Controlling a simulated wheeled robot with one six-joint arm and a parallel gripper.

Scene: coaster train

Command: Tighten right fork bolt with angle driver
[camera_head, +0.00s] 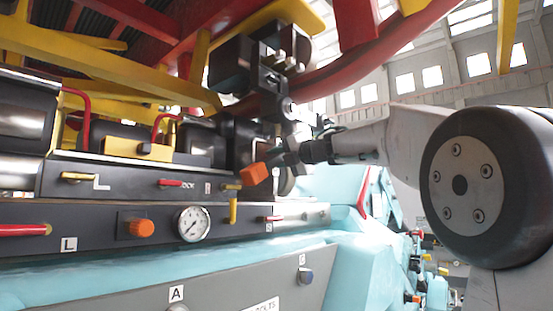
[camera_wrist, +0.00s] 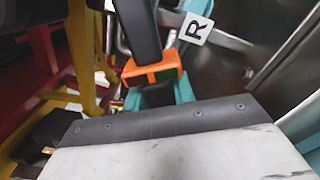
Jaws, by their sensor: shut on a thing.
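My gripper (camera_head: 285,157) is shut on the angle driver, whose orange part (camera_head: 254,175) sticks out to the left of the fingers in the head view. A white R tag (camera_wrist: 196,29) is close beside the driver.
A dark panel with a gauge (camera_head: 193,224), an orange knob (camera_head: 141,228) and red and yellow levers runs along the left. Red and yellow beams hang above. A teal housing (camera_head: 350,255) lies below. The space around the gripper is tight.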

